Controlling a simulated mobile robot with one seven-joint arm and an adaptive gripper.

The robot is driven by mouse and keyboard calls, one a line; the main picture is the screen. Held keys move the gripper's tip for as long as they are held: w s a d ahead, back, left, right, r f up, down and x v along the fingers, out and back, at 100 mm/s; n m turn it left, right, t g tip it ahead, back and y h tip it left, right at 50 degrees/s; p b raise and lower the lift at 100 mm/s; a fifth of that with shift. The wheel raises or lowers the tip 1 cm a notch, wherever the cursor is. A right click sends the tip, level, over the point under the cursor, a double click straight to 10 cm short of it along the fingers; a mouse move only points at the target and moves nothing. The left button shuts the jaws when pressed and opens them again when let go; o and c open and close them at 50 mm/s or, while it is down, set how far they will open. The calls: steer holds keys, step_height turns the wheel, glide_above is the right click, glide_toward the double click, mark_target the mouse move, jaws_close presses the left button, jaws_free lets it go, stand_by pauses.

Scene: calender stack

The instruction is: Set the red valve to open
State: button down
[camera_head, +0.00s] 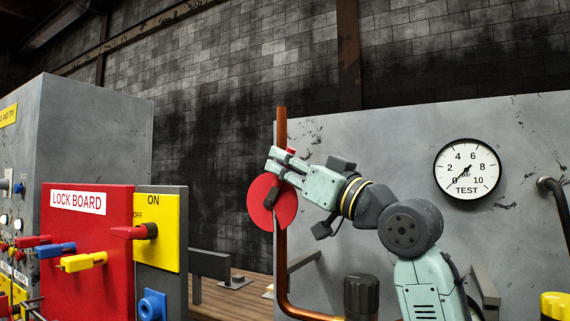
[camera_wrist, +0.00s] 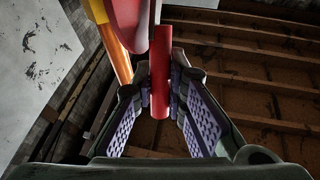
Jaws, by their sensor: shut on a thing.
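The red valve shows in the head view as a round red disc (camera_head: 259,196) on an upright copper pipe (camera_head: 281,125), with a dark bar across its face. Its red handle (camera_wrist: 160,85) stands between the finger pads in the wrist view. My gripper (camera_head: 276,165) reaches in from the right at the disc's upper edge and is shut on this handle. A small red end shows just above the fingers in the head view. The fingers hide much of the handle, so its exact angle is hard to tell.
A gauge marked TEST (camera_head: 467,169) is on the grey panel (camera_head: 360,150) behind my arm. At left stand a red lock board (camera_head: 85,285) with colored levers and a yellow ON/OFF plate (camera_head: 158,255) with a red switch. A black knob (camera_head: 361,295) is low, beside the pipe.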

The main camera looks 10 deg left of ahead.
stand_by(0.3)
steer(key=shift+w+a+r+n+g+h, duration=0.15)
steer(key=shift+a+r+n+g+h, duration=0.1)
steer(key=shift+a+g+h, duration=0.25)
steer(key=shift+w+a+r+n+g+h, duration=0.15)
steer(key=shift+a+r+g+h, duration=0.05)
steer(key=shift+a+g+h, duration=0.25)
steer(key=shift+w+a+n+g+h, duration=0.25)
steer(key=shift+a+g+h, duration=0.2)
steer(key=shift+h, duration=0.25)
steer(key=shift+w+a+n+g+h, duration=0.2)
steer(key=shift+a+g+h, duration=0.25)
steer(key=shift+h, duration=0.2)
steer(key=c, duration=1.6)
jaws_free()
